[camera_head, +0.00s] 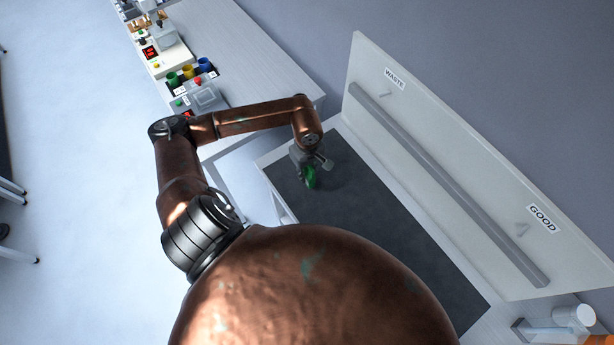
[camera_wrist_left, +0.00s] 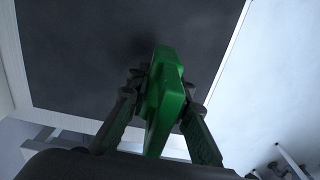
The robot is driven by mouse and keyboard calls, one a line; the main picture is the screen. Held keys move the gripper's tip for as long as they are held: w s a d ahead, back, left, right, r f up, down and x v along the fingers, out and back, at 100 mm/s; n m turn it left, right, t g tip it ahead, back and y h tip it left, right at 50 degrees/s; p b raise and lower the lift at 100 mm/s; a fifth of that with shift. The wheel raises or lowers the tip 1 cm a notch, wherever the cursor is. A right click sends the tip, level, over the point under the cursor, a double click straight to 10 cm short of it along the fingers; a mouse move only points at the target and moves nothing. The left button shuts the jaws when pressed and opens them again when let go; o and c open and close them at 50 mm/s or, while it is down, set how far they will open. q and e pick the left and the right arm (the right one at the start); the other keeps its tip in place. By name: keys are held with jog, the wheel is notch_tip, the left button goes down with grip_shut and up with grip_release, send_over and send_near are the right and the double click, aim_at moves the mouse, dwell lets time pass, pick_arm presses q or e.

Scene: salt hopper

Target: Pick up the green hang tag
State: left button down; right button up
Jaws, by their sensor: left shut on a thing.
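The tag's lower part is partly hidden by the fingers. I cannot tell whether its far end touches the mat. My right gripper is not in view.
The dark mat (camera_head: 370,215) is otherwise bare. Behind it stands a pale board (camera_head: 440,140) with a grey rail, pegs and labels WASTE (camera_head: 395,78) and GOOD (camera_head: 542,218). Coloured cups (camera_head: 188,72) and devices stand on the left bench. A white cylinder (camera_head: 573,316) is at lower right.

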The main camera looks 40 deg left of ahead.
pick_arm(q)
jog(key=s+d+r+b, duration=0.2)
jog(key=s+d+r, duration=0.6)
jog(key=s+d, duration=0.1)
jog(key=shift+s+r, duration=0.2)
jog(key=shift+r, duration=0.2)
dwell(0.5)
